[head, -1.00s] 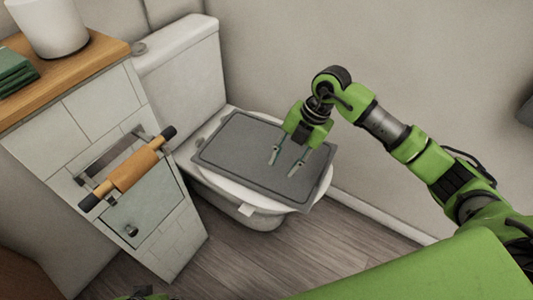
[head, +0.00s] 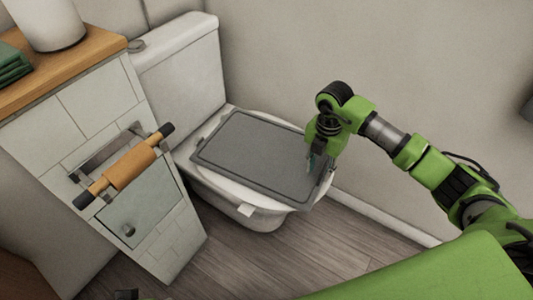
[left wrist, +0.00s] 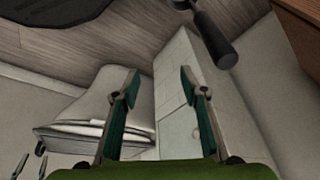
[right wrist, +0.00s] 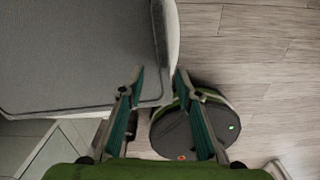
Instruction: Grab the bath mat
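The bath mat (head: 250,155) is a dark grey flat rectangle with a raised border, lying on the closed white toilet (head: 185,65). It also shows in the right wrist view (right wrist: 75,50). My right gripper (head: 314,165) is at the mat's right edge, pointing down. In the right wrist view its fingers (right wrist: 159,78) are apart, with the mat's edge appearing between their tips; contact cannot be told. My left gripper's fingers (left wrist: 160,80) are apart and empty in the left wrist view, away from the mat. The mat's edge (left wrist: 75,142) shows there at left.
A tiled cabinet (head: 85,110) with a wooden top stands left of the toilet. A bar with an orange roll (head: 128,168) sticks out from its front. The wall is close behind the toilet.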

